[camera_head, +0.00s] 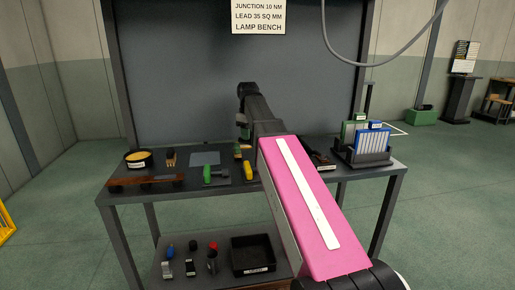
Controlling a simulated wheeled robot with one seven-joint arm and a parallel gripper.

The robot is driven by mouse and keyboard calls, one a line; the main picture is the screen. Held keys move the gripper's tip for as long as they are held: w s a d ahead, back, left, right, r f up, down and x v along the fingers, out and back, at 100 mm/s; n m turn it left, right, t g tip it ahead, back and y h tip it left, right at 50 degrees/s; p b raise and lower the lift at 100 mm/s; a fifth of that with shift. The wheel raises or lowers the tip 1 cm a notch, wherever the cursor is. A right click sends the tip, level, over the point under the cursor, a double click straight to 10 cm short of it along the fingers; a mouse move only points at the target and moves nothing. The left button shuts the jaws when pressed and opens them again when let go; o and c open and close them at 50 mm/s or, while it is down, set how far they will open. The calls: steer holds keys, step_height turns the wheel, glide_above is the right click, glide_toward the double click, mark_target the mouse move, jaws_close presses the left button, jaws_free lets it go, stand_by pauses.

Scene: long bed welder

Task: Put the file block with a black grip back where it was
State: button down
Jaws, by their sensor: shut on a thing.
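My arm reaches over the bench (135,193) from the lower right. My gripper (241,137) points down above the middle of the bench, partly hidden by my own wrist. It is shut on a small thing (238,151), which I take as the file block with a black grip. The thing is mostly hidden and too small to make out clearly. I cannot tell whether it touches the bench top.
A round yellow tin (138,160), a brush (169,158), a grey plate (204,158), a green-handled tool (214,175) and a yellow piece (248,171) lie nearby. A dark rack (362,156) stands right. A black bin (253,254) sits below. A back panel (190,70) rises behind.

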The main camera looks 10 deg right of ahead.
steer(key=w+d+f, duration=0.1)
steer(key=d+f, duration=0.1)
steer(key=d, duration=0.1)
steer(key=w+d+f, duration=0.1)
steer(key=shift+w+d, duration=0.2)
steer(key=shift+w, duration=0.1)
steer(key=shift+f, duration=2)
steer(key=shift+f, duration=0.1)
steer(key=c, duration=0.9)
jaws_free()
step_height(320, 180, up, 12)
steer(key=shift+r, duration=0.15)
